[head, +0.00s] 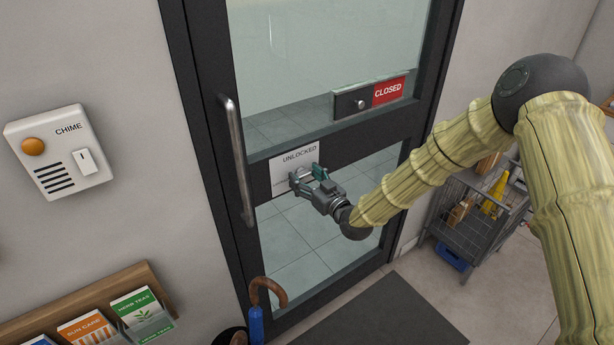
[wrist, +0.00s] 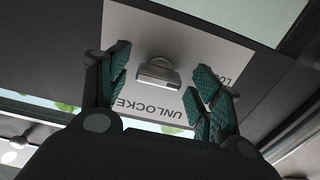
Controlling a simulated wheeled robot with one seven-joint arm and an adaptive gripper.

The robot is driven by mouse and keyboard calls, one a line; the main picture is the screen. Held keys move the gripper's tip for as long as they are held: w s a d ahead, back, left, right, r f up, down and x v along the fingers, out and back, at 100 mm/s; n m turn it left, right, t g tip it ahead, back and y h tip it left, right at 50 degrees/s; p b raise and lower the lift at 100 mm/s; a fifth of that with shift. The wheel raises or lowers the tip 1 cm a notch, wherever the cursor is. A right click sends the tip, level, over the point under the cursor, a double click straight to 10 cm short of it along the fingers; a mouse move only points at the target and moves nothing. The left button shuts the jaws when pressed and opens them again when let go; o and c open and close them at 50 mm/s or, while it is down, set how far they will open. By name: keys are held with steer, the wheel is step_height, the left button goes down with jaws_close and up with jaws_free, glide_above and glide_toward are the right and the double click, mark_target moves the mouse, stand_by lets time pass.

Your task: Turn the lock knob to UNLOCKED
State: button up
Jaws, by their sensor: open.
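The lock knob (wrist: 158,72) is a small grey metal piece on a white plate (wrist: 200,42) on the door. The plate (head: 279,165) reads UNLOCKED along its top in the head view; a second word at its left is partly hidden. In the wrist view the lettering is upside down. My gripper (head: 307,178) is at the plate and open. In the wrist view, its teal-padded fingers stand on either side of the knob, with gaps between. I cannot tell which word the knob points to.
The dark-framed glass door has a long vertical handle (head: 237,160) left of the plate. A red CLOSED sign slider (head: 389,91) is above right. A chime box (head: 60,150) is on the left wall. An umbrella (head: 256,322) stands below; a wire cart (head: 470,225) is at right.

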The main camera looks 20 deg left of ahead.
steer(key=c, duration=1)
steer(key=shift+f+m+b, duration=0.15)
steer(key=shift+m+b, duration=0.25)
steer(key=shift+b, duration=0.2)
steer(key=shift+m+b, duration=7.35)
steer(key=shift+m, duration=1.15)
